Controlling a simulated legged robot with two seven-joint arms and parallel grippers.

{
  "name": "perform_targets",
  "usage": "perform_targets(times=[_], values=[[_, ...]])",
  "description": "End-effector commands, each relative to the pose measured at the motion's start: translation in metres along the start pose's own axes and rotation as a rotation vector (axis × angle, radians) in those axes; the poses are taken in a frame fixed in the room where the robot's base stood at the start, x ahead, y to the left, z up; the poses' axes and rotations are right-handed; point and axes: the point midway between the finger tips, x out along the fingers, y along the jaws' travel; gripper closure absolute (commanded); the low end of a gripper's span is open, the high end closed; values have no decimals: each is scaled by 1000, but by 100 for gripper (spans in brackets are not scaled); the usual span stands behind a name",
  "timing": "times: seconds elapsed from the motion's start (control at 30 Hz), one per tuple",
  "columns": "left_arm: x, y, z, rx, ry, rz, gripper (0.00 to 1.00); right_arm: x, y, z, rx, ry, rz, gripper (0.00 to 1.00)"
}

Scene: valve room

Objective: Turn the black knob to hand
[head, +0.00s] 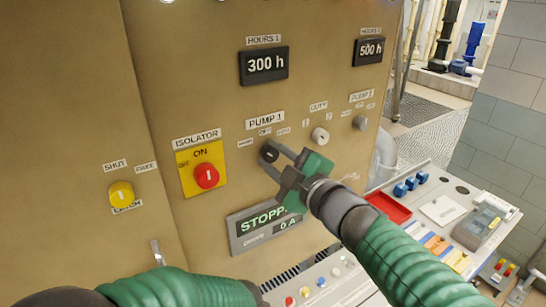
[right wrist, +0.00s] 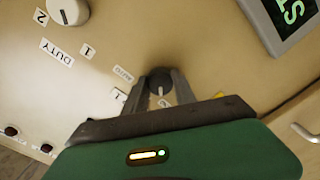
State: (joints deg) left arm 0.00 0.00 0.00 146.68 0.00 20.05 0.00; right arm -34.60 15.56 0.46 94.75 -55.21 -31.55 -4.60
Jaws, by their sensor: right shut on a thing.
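The black knob (head: 269,153) sits on the beige panel under the PUMP 1 label (head: 265,120). My right gripper (head: 273,158) reaches it from the lower right, its two fingers on either side of the knob and shut on it. In the right wrist view the black knob (right wrist: 160,84) shows between the fingertips, with a pale pointer line on its face. Small position labels above the knob are partly readable in the head view. My left arm (head: 180,288) shows at the bottom left; its gripper is out of view.
A red isolator knob (head: 206,175) on a yellow plate is left of the black knob. A white DUTY knob (head: 320,135) and a grey knob (head: 360,122) are to its right. A display (head: 265,226) reading "STOPP" is below. A sloped console (head: 440,215) stands at the right.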

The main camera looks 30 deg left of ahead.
Motion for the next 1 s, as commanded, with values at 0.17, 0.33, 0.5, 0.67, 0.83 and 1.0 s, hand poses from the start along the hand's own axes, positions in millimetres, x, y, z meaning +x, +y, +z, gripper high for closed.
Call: perform_targets(times=[0.17, 0.33, 0.5, 0.67, 0.83, 1.0], values=[[0, 0, 0, 0, 0, 0, 64, 0, -6, 4, 0, -6, -10, 59], [0, 0, 0, 0, 0, 0, 64, 1, -4, 2, 0, -4, -6, 46], [0, 0, 0, 0, 0, 0, 64, 1, -3, 2, 1, -3, -5, 46], [4, 0, 1, 0, 0, 0, 64, -9, -2, 2, -1, -3, -2, 46], [16, 0, 4, 0, 0, 0, 64, -49, -3, 3, -2, -4, 1, 46], [25, 0, 6, 0, 0, 0, 64, -101, -3, 3, -2, -4, 1, 46]])
